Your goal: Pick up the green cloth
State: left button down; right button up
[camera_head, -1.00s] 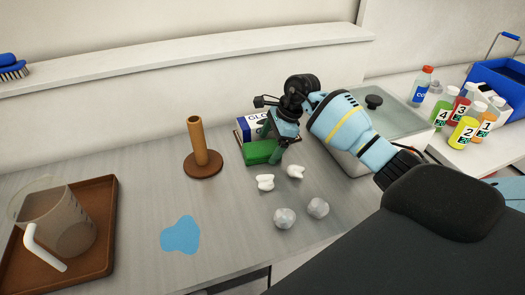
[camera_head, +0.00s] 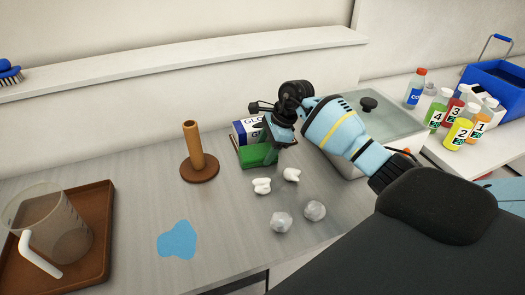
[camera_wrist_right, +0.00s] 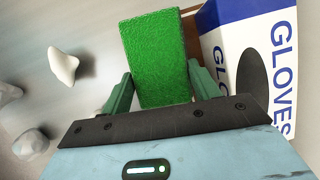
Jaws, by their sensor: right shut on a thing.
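The green cloth (camera_head: 257,155) is a thick, folded, block-like piece at the front of the gloves box. It fills the middle of the right wrist view (camera_wrist_right: 153,55). My right gripper (camera_wrist_right: 155,92) has one teal finger on each side of the cloth and is shut on it. In the head view my right gripper (camera_head: 272,143) comes in from the right, over the cloth's right end. I cannot tell whether the cloth is clear of what lies under it. My left gripper is not in view.
The white and blue gloves box (camera_head: 246,131) stands right behind the cloth. White pieces (camera_head: 262,186) and grey crumpled balls (camera_head: 281,222) lie in front. A brown post (camera_head: 194,145) stands left. A lidded grey container (camera_head: 388,125) is right. A blue patch (camera_head: 177,240) lies on the table.

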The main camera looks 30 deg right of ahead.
aim_at(259, 152)
jog(key=shift+r+b, duration=0.3)
jog(key=shift+r, duration=1.1)
jog(key=shift+s+a+r, duration=0.2)
jog(key=shift+s+r, duration=0.05)
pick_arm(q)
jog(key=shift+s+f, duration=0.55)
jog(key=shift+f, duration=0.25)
pick_arm(e)
jog(key=s+a, duration=0.3)
jog(key=s, duration=0.1)
jog(key=s+a+r, duration=0.1)
jog(key=s+a, duration=0.2)
jog(key=s, duration=0.1)
jog(key=s+a, duration=0.3)
jog(key=s, duration=0.1)
jog(key=shift+s+a+r, duration=0.15)
jog(key=shift+s+r, duration=0.05)
jog(key=shift+r, duration=0.1)
jog(key=o, duration=0.4)
jog(key=c, duration=0.3)
jog(key=shift+w, duration=0.15)
